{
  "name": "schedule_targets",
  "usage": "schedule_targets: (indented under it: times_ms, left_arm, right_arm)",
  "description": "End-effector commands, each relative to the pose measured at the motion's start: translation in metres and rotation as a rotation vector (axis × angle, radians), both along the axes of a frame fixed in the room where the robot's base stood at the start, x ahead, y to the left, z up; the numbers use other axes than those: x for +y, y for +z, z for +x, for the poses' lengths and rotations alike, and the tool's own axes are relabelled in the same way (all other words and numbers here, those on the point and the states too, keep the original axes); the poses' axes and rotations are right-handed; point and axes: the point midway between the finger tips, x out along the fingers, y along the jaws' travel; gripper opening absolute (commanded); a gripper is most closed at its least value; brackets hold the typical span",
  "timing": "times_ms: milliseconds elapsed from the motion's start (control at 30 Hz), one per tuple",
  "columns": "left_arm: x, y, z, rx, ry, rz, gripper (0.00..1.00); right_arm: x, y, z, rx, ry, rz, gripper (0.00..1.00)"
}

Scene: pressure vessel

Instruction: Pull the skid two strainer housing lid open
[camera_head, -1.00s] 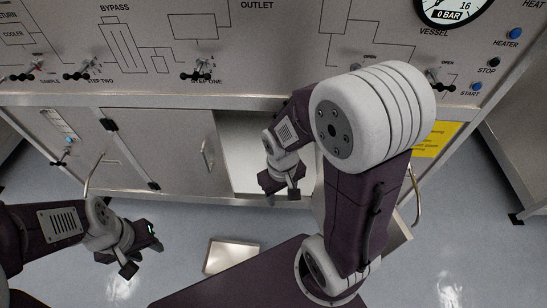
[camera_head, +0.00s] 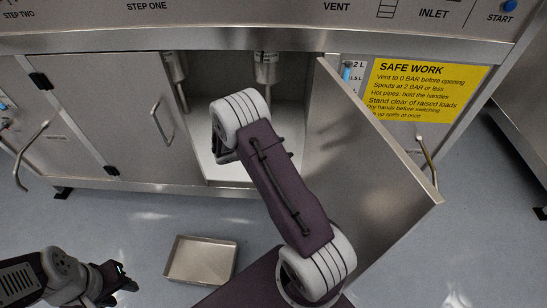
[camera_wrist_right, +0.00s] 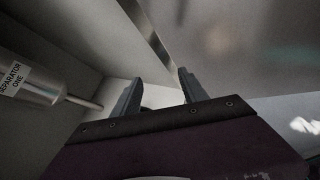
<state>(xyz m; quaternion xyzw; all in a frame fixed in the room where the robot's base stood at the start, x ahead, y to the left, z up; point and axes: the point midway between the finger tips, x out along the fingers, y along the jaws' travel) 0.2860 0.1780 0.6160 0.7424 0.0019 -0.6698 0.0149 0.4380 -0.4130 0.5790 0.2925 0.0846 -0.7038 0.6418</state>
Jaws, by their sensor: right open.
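I cannot make out a strainer housing lid in either view. My right gripper (camera_wrist_right: 160,92) is open and empty in the right wrist view, between the cabinet's inside and a metal panel edge. In the head view it is mostly hidden by my own right arm, which reaches into the open cabinet (camera_head: 318,120). A metal cylinder labelled "SEPARATOR ONE" (camera_wrist_right: 30,85) with a thin spout is left of the right gripper, apart from it. My left gripper (camera_head: 112,285) is open and empty over the floor at the lower left.
The cabinet's open door (camera_head: 375,175) juts out right of my right arm. Two metal cylinders hang inside, one (camera_head: 266,68) near the middle, one (camera_head: 175,68) further left. A shallow tray (camera_head: 200,262) lies on the floor. A yellow sign (camera_head: 428,92) is at right. The left door (camera_head: 105,110) is shut.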

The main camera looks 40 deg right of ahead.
Motion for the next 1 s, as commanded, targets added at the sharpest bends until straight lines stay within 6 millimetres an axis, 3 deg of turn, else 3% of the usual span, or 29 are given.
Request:
schedule_targets:
  times_ms: [33, 200, 300, 433, 633, 1000]
  left_arm:
    - [0.0, -0.059, 0.0, 0.0, 0.0, 0.0, 0.4]
    - [0.0, -0.135, 0.0, 0.0, 0.0, 0.0, 0.4]
    - [0.0, -0.159, 0.0, 0.0, 0.0, 0.0, 0.4]
    - [0.0, -0.169, 0.0, -0.001, 0.0, 0.0, 0.4]
    - [0.0, -0.17, 0.0, -0.001, 0.0, 0.0, 0.4]
    - [0.0, -0.221, 0.0, -0.001, 0.0, 0.0, 0.4]
  right_arm:
    - [-0.013, -0.064, 0.02, 0.044, 0.082, -0.087, 0.51]
    - [-0.034, -0.141, 0.091, 0.135, 0.356, -0.386, 0.51]
    - [-0.032, -0.167, 0.119, 0.156, 0.465, -0.51, 0.51]
    - [-0.027, -0.178, 0.136, 0.163, 0.539, -0.594, 0.51]
    - [-0.029, -0.176, 0.141, 0.163, 0.551, -0.61, 0.51]
    - [-0.091, -0.181, 0.172, 0.162, 0.547, -0.608, 0.51]
